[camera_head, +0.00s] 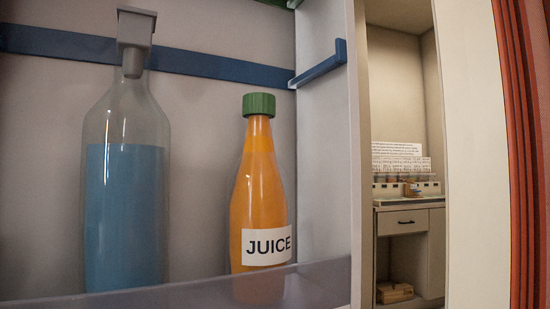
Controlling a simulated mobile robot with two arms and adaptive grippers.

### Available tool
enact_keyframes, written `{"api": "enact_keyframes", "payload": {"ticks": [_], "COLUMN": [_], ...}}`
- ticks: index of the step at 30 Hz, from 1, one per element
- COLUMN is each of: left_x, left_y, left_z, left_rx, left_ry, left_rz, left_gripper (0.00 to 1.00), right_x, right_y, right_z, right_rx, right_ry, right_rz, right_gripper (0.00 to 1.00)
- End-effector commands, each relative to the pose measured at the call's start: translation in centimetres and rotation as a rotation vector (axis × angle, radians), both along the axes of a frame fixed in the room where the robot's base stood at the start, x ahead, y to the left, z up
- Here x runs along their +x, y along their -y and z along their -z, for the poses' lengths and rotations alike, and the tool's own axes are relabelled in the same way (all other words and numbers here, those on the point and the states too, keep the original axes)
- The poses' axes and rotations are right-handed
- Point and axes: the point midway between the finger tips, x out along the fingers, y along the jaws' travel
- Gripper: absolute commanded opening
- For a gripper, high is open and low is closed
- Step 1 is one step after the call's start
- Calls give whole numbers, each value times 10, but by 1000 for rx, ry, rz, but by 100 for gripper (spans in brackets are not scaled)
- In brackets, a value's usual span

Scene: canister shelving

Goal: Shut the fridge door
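The fridge door (205,85) fills the left and middle of the head view at close range, its inner side facing me. It stands open, with its edge (357,150) upright right of the middle. A clear bottle of blue liquid (125,215) and an orange juice bottle with a green cap (259,200) stand upright in the door shelf, behind its see-through front rail (320,284). Neither of my grippers shows in this view. The rest of the fridge is not visible.
Past the door's edge is a beige alcove with a counter and drawer cabinet (402,223), and a small brown box (394,292) low in it. A pale wall (472,150) and a red striped curtain-like strip (525,150) bound the right side.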

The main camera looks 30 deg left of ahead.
Motion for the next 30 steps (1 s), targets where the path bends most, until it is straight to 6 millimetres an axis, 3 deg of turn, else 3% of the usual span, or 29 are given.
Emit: {"api": "enact_keyframes", "payload": {"ticks": [11, 21, 30], "left_x": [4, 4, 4], "left_y": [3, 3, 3], "left_z": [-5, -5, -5], "left_rx": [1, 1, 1], "left_ry": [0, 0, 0], "left_rz": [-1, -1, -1], "left_gripper": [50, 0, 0], "right_x": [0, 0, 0], "right_y": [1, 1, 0], "right_z": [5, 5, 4], "right_rx": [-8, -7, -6], "right_ry": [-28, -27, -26], "right_rz": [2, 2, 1], "right_gripper": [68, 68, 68]}}
